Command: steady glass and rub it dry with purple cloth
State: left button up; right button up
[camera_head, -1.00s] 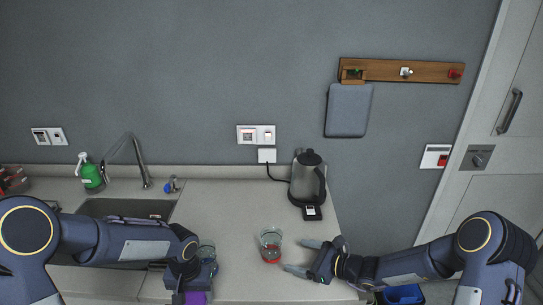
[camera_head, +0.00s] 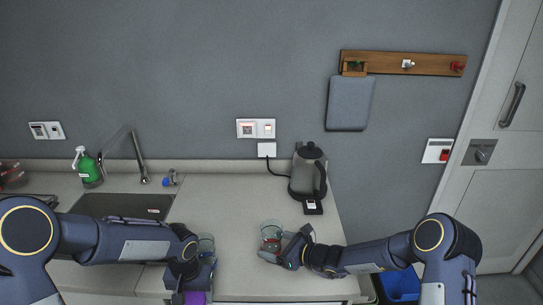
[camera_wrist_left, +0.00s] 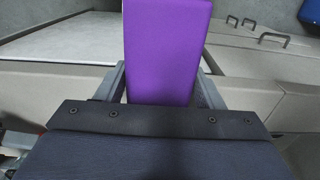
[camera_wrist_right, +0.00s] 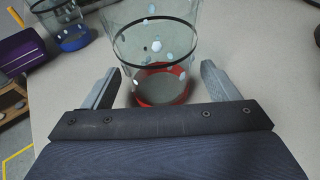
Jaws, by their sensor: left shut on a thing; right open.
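A clear glass with a red base (camera_head: 270,229) stands upright on the counter, with droplets on its wall in the right wrist view (camera_wrist_right: 150,45). My right gripper (camera_head: 282,246) is open, and its two fingers (camera_wrist_right: 161,72) are on either side of the glass's lower part. I cannot tell whether they touch it. My left gripper (camera_head: 192,290) is shut on the purple cloth (camera_head: 196,298), which fills the space between its fingers in the left wrist view (camera_wrist_left: 165,50). The cloth is apart from the red-based glass, near the counter's front edge.
A second wet glass with a blue base (camera_wrist_right: 72,30) stands left of the red one, close to my left gripper. A kettle (camera_head: 308,172) stands behind right. The sink (camera_head: 125,207) and a green bottle (camera_head: 88,168) are left. A blue bin (camera_head: 402,286) is below right.

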pick_arm(q)
jog(key=shift+f, duration=0.15)
pick_arm(e)
jog(key=shift+w+a, duration=0.15)
jog(key=shift+a, duration=0.1)
jog(key=shift+c, duration=0.3)
jog(key=c, duration=0.8)
jog(key=shift+o, duration=0.2)
